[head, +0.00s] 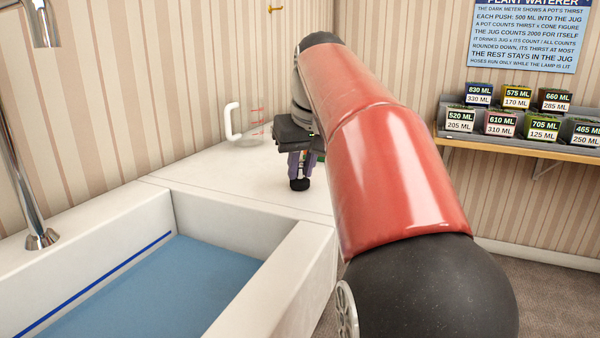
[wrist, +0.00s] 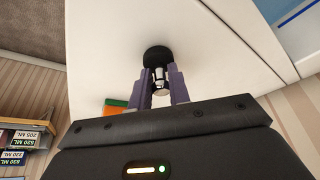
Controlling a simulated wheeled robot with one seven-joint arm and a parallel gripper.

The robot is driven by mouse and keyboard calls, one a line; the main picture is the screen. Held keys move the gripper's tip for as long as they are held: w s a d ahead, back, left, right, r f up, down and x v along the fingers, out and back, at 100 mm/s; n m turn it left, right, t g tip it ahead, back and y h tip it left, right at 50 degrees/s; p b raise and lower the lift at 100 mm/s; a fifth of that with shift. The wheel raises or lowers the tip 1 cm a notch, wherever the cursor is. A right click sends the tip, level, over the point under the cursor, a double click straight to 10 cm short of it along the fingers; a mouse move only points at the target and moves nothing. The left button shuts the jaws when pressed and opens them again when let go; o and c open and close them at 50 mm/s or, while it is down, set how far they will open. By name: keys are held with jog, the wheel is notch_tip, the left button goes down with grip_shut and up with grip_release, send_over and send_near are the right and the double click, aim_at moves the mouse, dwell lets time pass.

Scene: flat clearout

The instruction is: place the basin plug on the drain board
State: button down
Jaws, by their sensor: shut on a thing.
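The basin plug (head: 299,184) is a small black disc-like piece below my gripper (head: 300,170) in the head view. In the wrist view the plug (wrist: 157,55) has a black round base and a shiny metal stem. My gripper (wrist: 161,85) is shut on that stem, with the two purple fingers either side. The drain board (head: 240,180) is the white surface beside the basin, under the plug. It also fills the middle of the wrist view (wrist: 105,55). Whether the plug touches the board I cannot tell.
A clear jug (head: 247,124) with a white handle stands at the back of the board. A green and orange sponge-like item (wrist: 115,106) lies near my fingers. The basin (head: 150,290) holds blue water at left. Labelled boxes (head: 502,122) fill a wall shelf.

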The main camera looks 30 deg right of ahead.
jog(key=shift+f, duration=0.2)
jog(key=c, duration=1.3)
grip_release()
jog(key=shift+s+r, duration=0.1)
jog(key=shift+r, duration=0.5)
jog(key=p+v, duration=0.3)
jog(key=v, duration=0.8)
jog(key=shift+s+r, duration=0.1)
jog(key=shift+s, duration=0.15)
